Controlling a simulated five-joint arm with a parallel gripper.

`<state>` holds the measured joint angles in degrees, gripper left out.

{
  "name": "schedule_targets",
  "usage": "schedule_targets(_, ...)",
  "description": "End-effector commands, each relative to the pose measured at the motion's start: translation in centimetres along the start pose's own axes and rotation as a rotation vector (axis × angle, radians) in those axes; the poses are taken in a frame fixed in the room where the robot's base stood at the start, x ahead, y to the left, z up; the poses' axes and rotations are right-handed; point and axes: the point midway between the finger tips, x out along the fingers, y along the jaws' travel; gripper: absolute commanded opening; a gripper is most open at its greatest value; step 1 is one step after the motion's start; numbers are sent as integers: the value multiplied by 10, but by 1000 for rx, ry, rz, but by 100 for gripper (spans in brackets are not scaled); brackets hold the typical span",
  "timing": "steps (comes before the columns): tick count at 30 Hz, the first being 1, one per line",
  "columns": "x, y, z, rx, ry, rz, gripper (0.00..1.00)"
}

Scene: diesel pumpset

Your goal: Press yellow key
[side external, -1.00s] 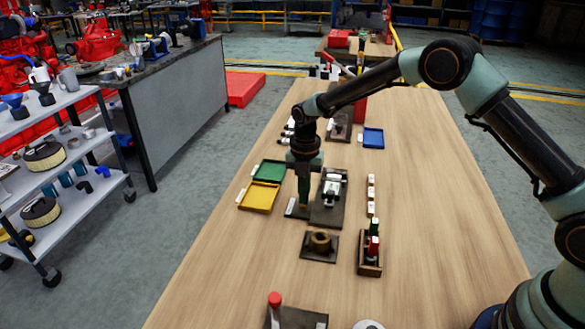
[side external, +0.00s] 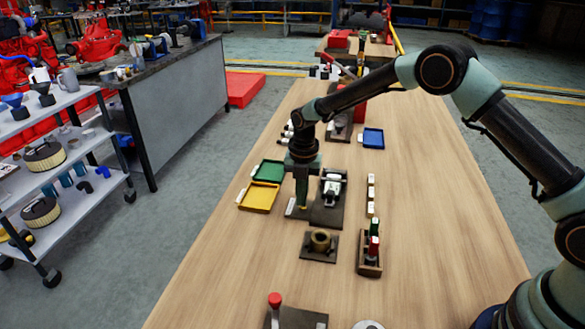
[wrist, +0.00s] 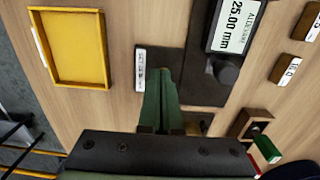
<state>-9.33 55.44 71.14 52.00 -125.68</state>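A yellow tray (side external: 259,196) and a green tray (side external: 269,171) lie left of my gripper. A bronze bushing on a plate (side external: 319,242) is in front. A rack with red and green pieces (side external: 370,264) and several white-labelled blocks (side external: 371,195) are to the right. The right bench is mostly clear.

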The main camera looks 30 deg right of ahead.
Motion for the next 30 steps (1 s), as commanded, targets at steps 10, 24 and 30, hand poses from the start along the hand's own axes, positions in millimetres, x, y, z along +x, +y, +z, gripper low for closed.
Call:
schedule_targets(10,-47,1,0,0,0,1,0)
schedule_targets(24,-131,3,2,0,-1,1,0)
schedule_targets(30,-139,3,2,0,0,1,0)
